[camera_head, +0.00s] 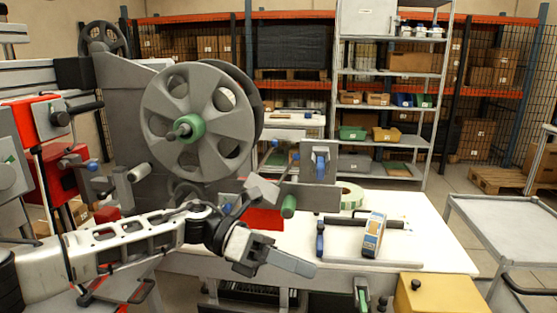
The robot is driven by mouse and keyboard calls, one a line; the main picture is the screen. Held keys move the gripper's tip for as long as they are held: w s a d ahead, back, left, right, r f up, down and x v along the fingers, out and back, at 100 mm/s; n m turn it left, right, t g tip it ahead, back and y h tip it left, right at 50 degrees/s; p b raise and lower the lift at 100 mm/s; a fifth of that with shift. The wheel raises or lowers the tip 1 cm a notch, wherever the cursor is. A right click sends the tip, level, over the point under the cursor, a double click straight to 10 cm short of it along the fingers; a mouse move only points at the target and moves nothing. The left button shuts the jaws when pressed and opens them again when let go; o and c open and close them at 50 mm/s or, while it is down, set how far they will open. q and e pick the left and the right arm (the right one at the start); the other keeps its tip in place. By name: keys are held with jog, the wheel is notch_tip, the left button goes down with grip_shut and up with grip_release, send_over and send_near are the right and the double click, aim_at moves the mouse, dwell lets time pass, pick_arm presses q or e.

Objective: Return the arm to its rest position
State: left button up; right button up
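My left arm comes in from the left, in front of the machine. Its gripper (300,266) hangs over the front edge of the white table (433,246), pointing right. Its dark fingers overlap from this side, so the gap between them cannot be judged. No object shows between them. A large grey spoked reel (222,135) with a green hub sits upright on the machine, above and behind the arm. A pale tape roll (351,197) lies at the back of the table. My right gripper is not in view.
A machine with red parts (59,178) fills the left side. A yellow box (436,294) is at the bottom right. A grey cart (505,228) stands at the right. Metal shelving (389,72) is behind. The table's right part is mostly clear.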

pick_arm(q)
jog(key=s+d+f+n+t+h, duration=0.3)
jog(key=d+n+t+h, duration=0.25)
jog(key=n, duration=0.55)
jog(key=s+a+f+n+t+y, duration=0.3)
jog(key=a+f+n+t+y, duration=0.45)
jog(key=f+n, duration=0.6)
jog(key=s+a+f+n+t+y, duration=0.2)
jog(key=a+f+n+t+y, duration=0.5)
jog(key=n, duration=1.1)
jog(key=s+a+f+n+g+y, duration=0.3)
jog(key=s+a+f+n+g, duration=0.1)
jog(key=s+a+f, duration=0.4)
jog(key=shift+s+a+f+n+g, duration=0.35)
jog(key=shift+s+a+n, duration=0.3)
jog(key=shift+s+a, duration=0.25)
